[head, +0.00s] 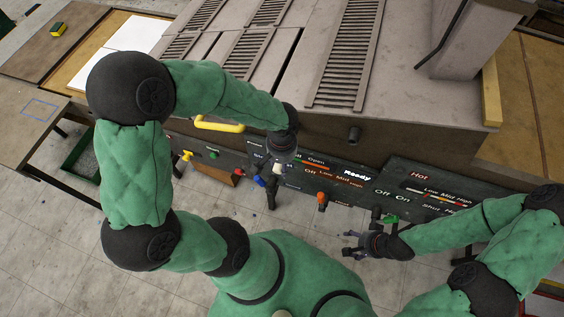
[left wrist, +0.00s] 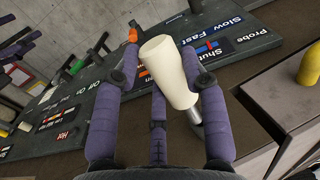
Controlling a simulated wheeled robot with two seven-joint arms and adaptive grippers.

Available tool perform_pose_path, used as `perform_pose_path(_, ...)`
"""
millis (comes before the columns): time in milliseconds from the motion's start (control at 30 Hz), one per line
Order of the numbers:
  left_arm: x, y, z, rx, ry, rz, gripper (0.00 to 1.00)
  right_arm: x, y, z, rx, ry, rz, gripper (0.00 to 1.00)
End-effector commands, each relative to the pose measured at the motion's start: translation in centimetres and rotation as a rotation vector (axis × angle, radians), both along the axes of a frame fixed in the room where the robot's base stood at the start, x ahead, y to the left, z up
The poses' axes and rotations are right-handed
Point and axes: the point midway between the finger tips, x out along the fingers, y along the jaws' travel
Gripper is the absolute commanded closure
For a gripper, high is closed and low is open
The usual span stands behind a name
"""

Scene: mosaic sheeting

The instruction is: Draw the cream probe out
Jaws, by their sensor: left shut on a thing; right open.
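The cream probe (left wrist: 171,72) has a thick cream handle and a short metal shaft, which points to the lower right in the left wrist view. My left gripper (left wrist: 160,80) is shut on the handle, with purple fingers on both sides of it. Whether the shaft's end sits in a socket cannot be told. In the head view only a small cream patch (head: 278,168) of the probe shows at my left gripper (head: 272,180), in front of the dark panel. My right gripper (head: 362,243) is open and empty, below the panel's right part.
The dark control panel (head: 335,186) carries labels, an orange knob (head: 322,197) and a green knob (head: 390,218). The "Probe" label (left wrist: 258,42) shows in the left wrist view. A yellow handle (head: 220,124) is on the machine front beside my left arm. Tiled floor lies below.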

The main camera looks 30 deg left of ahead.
Motion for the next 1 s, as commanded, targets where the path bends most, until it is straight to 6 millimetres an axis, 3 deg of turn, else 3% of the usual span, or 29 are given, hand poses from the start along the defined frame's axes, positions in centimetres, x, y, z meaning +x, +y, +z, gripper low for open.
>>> perform_pose_path(1000,0.0,0.0,5.4,0.0,-0.001,0.0,0.96,0.0,0.0,3.8,0.0,0.0,0.0,0.31)
